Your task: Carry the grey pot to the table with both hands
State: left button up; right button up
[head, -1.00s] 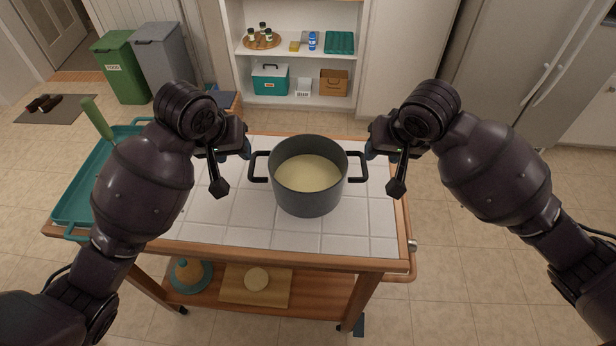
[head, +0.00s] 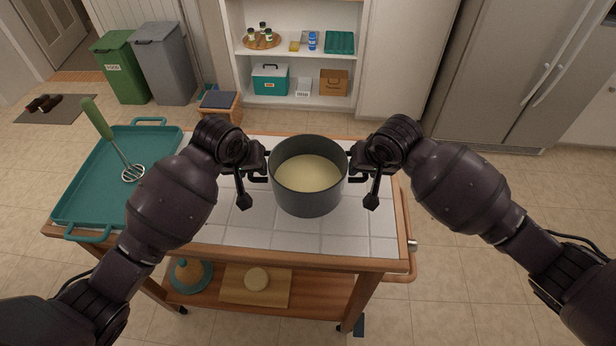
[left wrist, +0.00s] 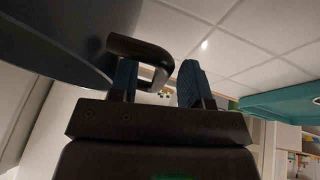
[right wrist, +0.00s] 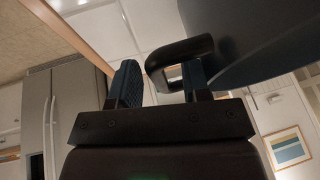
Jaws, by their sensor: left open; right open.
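The grey pot (head: 309,195), filled with a pale yellow content (head: 308,173), stands upright on the white tiled top of a wooden cart. My left gripper (head: 262,163) is open at the pot's left handle. In the left wrist view the black handle loop (left wrist: 140,48) lies between the fingers (left wrist: 158,82), one finger reaching through the loop. My right gripper (head: 354,162) is open at the right handle. In the right wrist view the handle loop (right wrist: 180,52) sits between the fingers (right wrist: 162,84), one inside the loop. Neither gripper is closed on a handle. The table is not clearly identifiable.
The lower shelf holds a cutting board (head: 240,290). Shelves (head: 300,60), bins (head: 163,62) and a fridge (head: 495,75) stand behind. Floor is free right of the cart.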

pick_arm(q)
jog(key=shift+f, duration=0.2)
pick_arm(e)
jog(key=shift+f, duration=0.2)
pick_arm(q)
jog(key=shift+c, duration=0.3)
pick_arm(e)
jog(key=shift+c, duration=0.4)
pick_arm(q)
grip_shut()
pick_arm(e)
grip_shut()
pick_arm(q)
jog(key=shift+w, duration=0.1)
pick_arm(e)
jog(key=shift+w+r, duration=0.1)
